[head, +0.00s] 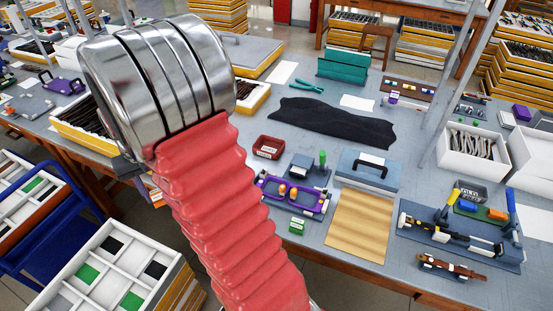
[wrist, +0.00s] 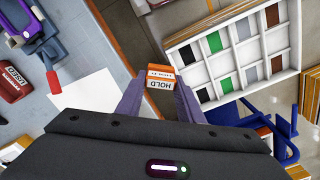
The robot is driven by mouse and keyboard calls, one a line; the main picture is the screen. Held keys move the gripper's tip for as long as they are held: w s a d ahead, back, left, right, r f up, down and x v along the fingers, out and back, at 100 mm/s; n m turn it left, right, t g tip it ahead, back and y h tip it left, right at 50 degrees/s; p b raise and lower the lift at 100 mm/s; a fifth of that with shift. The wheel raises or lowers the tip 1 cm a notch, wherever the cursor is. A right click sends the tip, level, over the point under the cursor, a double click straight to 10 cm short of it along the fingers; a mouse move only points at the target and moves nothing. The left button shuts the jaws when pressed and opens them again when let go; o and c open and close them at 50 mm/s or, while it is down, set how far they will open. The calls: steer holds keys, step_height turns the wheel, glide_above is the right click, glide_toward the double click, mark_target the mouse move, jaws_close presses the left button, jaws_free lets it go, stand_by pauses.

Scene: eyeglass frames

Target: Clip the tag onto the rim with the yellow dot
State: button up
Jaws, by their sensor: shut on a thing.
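My gripper (wrist: 160,88) shows in the wrist view with its two grey-purple fingers closed on an orange and white tag (wrist: 160,77) marked HOLD. The tag is held between the fingertips, over the table's edge region. In the head view my arm hides most of the gripper, and the tag cannot be made out. A purple eyeglass frame (head: 309,208) sits in a holder on the table, right of my arm. Small orange-yellow pieces show at its middle. I cannot tell which rim bears the yellow dot. My gripper is apart from this frame.
A red bin (head: 268,147) and a blue-grey case (head: 368,171) stand behind the frame, a wooden mat (head: 358,225) to its right. A small green block (head: 297,226) lies in front. A white compartment tray (wrist: 229,91) stands beside the table. White paper (wrist: 88,101) lies near my gripper.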

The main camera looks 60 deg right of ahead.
steer(key=w+a+n, duration=0.3)
steer(key=a, duration=0.4)
steer(key=w+a+n, duration=0.3)
steer(key=w+a, duration=0.1)
steer(key=a, duration=0.4)
steer(key=shift+w+a+f, duration=0.15)
steer(key=shift+w+a, duration=0.05)
steer(key=shift+a, duration=0.05)
steer(key=shift+d, duration=0.5)
steer(key=shift+s, duration=0.2)
